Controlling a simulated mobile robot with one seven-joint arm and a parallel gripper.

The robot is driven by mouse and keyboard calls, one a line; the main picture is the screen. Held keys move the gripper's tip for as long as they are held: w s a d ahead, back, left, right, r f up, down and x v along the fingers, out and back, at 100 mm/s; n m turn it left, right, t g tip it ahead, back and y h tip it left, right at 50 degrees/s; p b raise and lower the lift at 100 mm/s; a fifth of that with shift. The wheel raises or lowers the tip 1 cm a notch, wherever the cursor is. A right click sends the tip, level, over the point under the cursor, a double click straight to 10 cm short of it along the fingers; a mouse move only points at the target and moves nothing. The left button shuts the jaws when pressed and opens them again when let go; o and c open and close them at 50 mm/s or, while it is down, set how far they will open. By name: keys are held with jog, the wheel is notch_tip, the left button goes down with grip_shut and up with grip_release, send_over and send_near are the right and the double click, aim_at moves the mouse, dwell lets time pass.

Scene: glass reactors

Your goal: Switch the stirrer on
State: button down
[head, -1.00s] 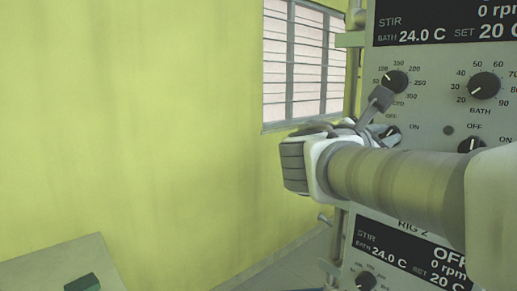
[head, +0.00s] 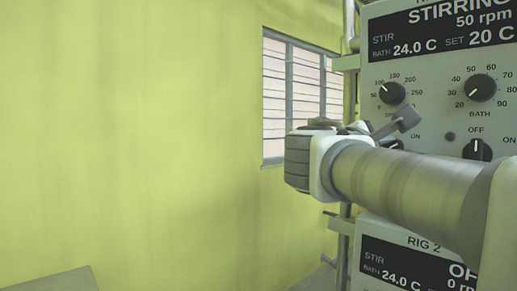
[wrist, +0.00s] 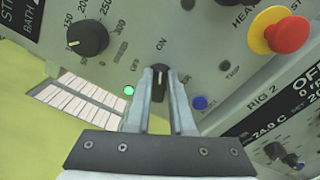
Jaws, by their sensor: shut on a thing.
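The upper rig's panel (head: 440,70) has a display (head: 445,27) reading STIRRING, 50 rpm, in the head view. In the wrist view, my gripper (wrist: 160,74) is shut on the black stirrer switch (wrist: 160,85), one finger on each side. The switch's white mark points toward ON. A green lamp (wrist: 129,90) glows beside it. The stirrer switch is mostly hidden behind my gripper in the head view. The speed dial (wrist: 87,38) is to its upper left, pointing to the low end in the head view (head: 391,93).
A red emergency button (wrist: 287,35) on a yellow base and a blue button (wrist: 199,102) lie right of the switch. The bath dial (head: 480,88) and another switch (head: 477,149) are nearby. Rig 2's panel (head: 400,247) is below. The yellow wall and window (head: 300,95) are left.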

jog(key=c, duration=0.8)
grip_release()
jog(key=shift+s+a, duration=0.1)
jog(key=shift+a, duration=0.05)
